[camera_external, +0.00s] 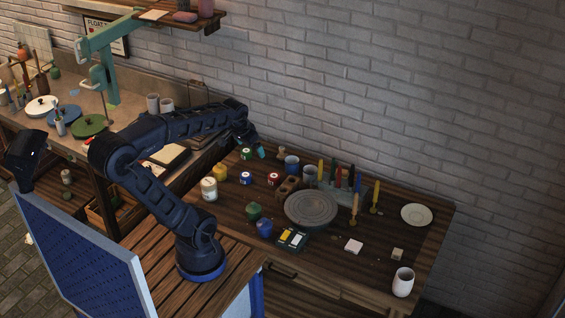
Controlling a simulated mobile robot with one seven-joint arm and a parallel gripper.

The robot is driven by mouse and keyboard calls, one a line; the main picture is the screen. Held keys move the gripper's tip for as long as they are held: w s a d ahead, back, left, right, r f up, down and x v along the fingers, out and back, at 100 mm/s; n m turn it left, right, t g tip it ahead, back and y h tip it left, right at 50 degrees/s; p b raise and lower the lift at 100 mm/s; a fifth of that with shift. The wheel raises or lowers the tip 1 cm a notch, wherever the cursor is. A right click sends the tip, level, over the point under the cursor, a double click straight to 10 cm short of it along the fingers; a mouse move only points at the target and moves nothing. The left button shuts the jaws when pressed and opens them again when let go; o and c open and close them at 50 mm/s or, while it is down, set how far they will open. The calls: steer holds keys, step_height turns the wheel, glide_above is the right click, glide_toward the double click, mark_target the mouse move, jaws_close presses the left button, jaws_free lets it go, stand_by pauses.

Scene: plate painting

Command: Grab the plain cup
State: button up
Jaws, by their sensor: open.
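A plain white cup (403,283) stands upright at the front right corner of the dark wooden table (330,262). My gripper (261,153) is small in view above the back left of the table, far from the white cup. It is open and I see nothing held in it. A blue cup (292,166) and a greyish cup (309,173) stand at the back of the table, to the right of my gripper.
A round grey wheel (311,208) sits mid-table. Paint jars (209,189), upright tools in a holder (333,174), a palette (292,239) and a white plate (416,214) surround it. A brick wall (400,90) closes the back. The right side has some bare wood.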

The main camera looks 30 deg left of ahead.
steer(key=w+d+f+m+h, duration=0.1)
steer(key=w+d+f+m, duration=0.1)
steer(key=w+d, duration=0.45)
steer(key=w+d+f+m, duration=0.1)
steer(key=w+d+m, duration=0.2)
steer(key=d, duration=0.6)
steer(key=m+g+h, duration=0.5)
steer(key=m, duration=0.5)
glide_above(407, 278)
steer(key=s+a, duration=0.3)
steer(key=shift+f, duration=14.7)
steer(key=shift+s+d+r+x, duration=0.1)
steer(key=shift+d+x, duration=0.1)
steer(key=shift+x, duration=1.15)
steer(key=shift+s+d+r+x, duration=0.1)
steer(key=shift+d+x, duration=0.05)
steer(key=shift+x, duration=1.2)
steer(key=c, duration=1.2)
